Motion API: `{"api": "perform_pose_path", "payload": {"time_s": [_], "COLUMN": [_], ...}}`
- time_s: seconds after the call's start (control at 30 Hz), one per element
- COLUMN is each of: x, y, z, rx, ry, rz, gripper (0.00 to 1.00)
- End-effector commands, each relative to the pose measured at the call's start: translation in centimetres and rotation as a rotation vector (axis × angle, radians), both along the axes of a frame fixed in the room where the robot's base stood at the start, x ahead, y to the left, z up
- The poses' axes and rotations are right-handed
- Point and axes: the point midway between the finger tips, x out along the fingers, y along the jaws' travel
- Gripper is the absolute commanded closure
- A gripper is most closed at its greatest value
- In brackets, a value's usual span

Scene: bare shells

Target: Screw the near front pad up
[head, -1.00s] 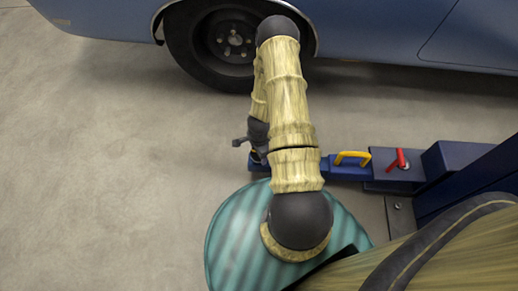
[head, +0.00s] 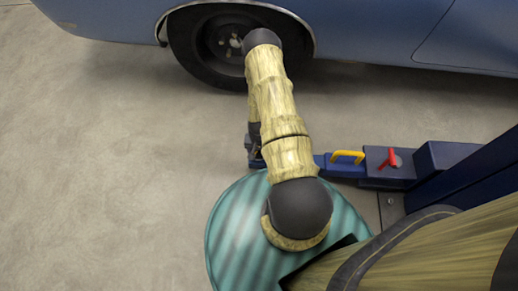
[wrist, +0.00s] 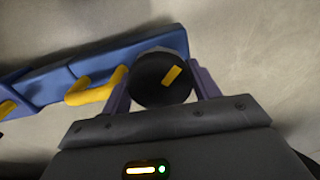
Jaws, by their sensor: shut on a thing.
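The near front pad (wrist: 160,92) is a round black disc with a yellow mark on its top, at the end of the blue lift arm (wrist: 115,58). In the wrist view my gripper (wrist: 161,84) has one purple finger on each side of the pad and is shut on it. In the head view the lift arm (head: 343,172) runs out to the left from the lift post. My own arm covers the pad there, and only a dark part of the wrist end shows beside it.
A yellow handle (head: 347,155) and a red lever (head: 388,158) stand up from the lift arm. The blue car (head: 390,30) with its wheel (head: 215,45) is beyond. The dark blue post (head: 465,175) is at right. The concrete floor at left is clear.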

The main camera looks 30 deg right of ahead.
Motion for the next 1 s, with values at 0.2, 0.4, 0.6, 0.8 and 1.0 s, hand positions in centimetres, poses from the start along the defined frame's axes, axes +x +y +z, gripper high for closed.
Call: {"api": "perform_pose_path", "payload": {"time_s": [0.2, 0.4, 0.6, 0.8, 1.0], "x": [-0.13, -0.15, -0.15, -0.11, -0.10], "y": [0.09, 0.16, 0.18, 0.23, 0.22], "z": [-0.06, -0.15, -0.22, -0.21, -0.22], "rx": [0.000, 0.001, 0.001, 0.001, 0.001], "ry": [0.002, 0.002, 0.003, 0.002, 0.002], "rz": [0.209, 0.400, 0.581, 0.724, 0.809], "gripper": [0.62, 0.62, 0.62, 0.62, 0.62]}}
